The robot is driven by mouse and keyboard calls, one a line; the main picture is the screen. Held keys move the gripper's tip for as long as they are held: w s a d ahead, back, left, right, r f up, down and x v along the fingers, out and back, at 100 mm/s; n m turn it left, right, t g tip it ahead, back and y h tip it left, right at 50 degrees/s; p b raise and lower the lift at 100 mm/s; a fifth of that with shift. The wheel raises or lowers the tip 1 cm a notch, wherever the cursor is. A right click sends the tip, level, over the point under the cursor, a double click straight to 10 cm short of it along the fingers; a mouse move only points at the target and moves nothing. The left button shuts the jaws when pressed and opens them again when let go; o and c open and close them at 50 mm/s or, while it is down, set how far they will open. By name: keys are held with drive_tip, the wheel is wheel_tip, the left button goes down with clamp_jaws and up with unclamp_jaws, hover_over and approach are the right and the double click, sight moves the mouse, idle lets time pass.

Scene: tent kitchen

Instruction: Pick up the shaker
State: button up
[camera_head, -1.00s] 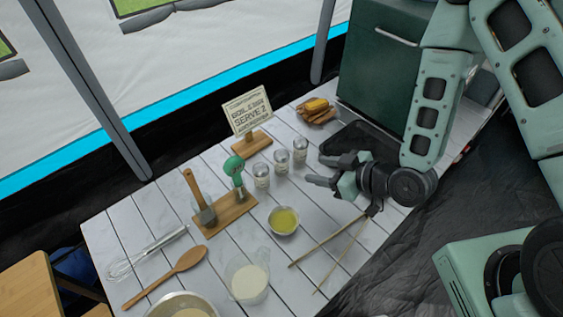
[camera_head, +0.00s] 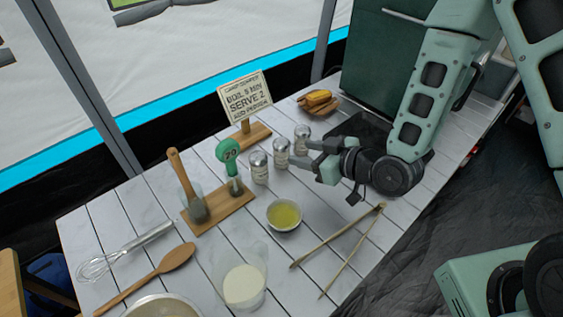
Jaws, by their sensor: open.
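Three small shakers with metal tops stand upright in a row on the white plank table. The left shaker (camera_head: 259,167) is nearest the green timer, the middle shaker (camera_head: 281,154) is beside it, and the right shaker (camera_head: 302,138) is farthest back. My gripper (camera_head: 309,155) is open, with its fingers pointing left toward the middle and right shakers. The fingertips are close to these two; I cannot tell whether they touch. Nothing shows between the fingers. One finger may cover a lower part of the right shaker.
A bowl of yellow liquid (camera_head: 284,215) and wooden tongs (camera_head: 338,252) lie in front of my gripper. A sign (camera_head: 247,95) on a wooden base stands behind the shakers. A dark pan or plate (camera_head: 362,128) lies behind my gripper.

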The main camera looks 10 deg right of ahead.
sight(288, 149)
drive_tip(key=shift+w+a+f+b, duration=0.45)
drive_tip(key=shift+w+f+b, duration=0.15)
drive_tip(key=shift+b, duration=1.55)
drive_tip(key=b, duration=0.4)
drive_tip(key=shift+w+a+f, duration=0.15)
drive_tip(key=shift+w+a, duration=0.1)
drive_tip(key=shift+a, duration=0.1)
drive_tip(key=shift+b, duration=0.6)
drive_tip(key=shift+r+p+x, duration=0.25)
drive_tip(key=shift+p+x, duration=0.2)
drive_tip(key=shift+x, duration=3.45)
drive_tip(key=shift+d+f, duration=0.1)
drive_tip(key=shift+f, duration=0.05)
drive_tip(key=c, duration=0.8)
